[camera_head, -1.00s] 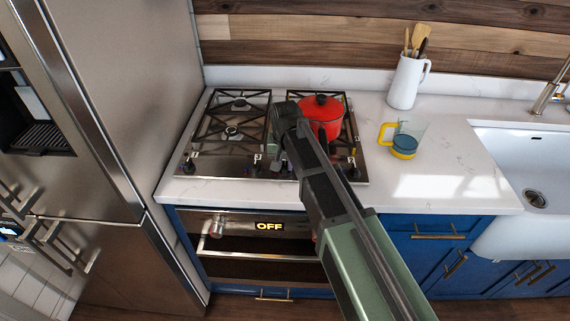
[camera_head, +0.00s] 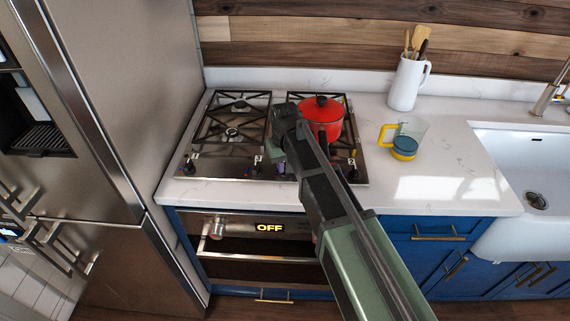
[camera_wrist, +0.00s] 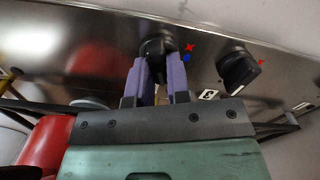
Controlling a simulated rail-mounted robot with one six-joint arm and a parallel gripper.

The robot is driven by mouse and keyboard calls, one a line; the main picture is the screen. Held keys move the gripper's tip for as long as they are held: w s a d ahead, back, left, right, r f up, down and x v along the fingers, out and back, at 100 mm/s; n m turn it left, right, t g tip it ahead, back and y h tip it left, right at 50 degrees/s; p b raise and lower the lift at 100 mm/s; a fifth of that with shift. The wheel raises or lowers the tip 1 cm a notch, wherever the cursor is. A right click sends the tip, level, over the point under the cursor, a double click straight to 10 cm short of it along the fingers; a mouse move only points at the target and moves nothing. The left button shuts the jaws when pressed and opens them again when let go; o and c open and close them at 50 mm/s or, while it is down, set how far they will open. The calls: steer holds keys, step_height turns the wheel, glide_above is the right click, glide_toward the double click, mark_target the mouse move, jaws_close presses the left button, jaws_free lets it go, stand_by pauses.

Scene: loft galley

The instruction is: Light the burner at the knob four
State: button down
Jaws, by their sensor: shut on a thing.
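The cooktop (camera_head: 222,172) has a row of dark knobs along its front edge. My gripper (camera_wrist: 160,75) has its two purple fingers closed on the sides of one dark knob (camera_wrist: 158,46). Red and blue marks sit beside this knob. Its number label is hidden, so I cannot tell its number. A neighbouring knob (camera_wrist: 240,68) stands free on the right in the wrist view, with a small label (camera_wrist: 208,94) whose digit I cannot read surely. In the head view my arm covers the held knob. A knob at the right end (camera_head: 353,173) is free. No flame shows.
A red pot (camera_head: 322,118) sits on the right burners, close behind my gripper. A yellow-handled measuring cup (camera_head: 407,140) and a white utensil jug (camera_head: 405,85) stand on the counter to the right. The oven display (camera_head: 269,227) reads OFF. The left burners (camera_head: 232,130) are bare.

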steer(key=n, duration=0.3)
steer(key=shift+n, duration=0.4)
steer(key=shift+s+a+n, duration=0.1)
steer(key=shift+n, duration=1.8)
steer(key=c, duration=1.1)
jaws_free()
steer(key=shift+r, duration=0.1)
step_height(320, 180, up, 11)
steer(key=p, duration=1.1)
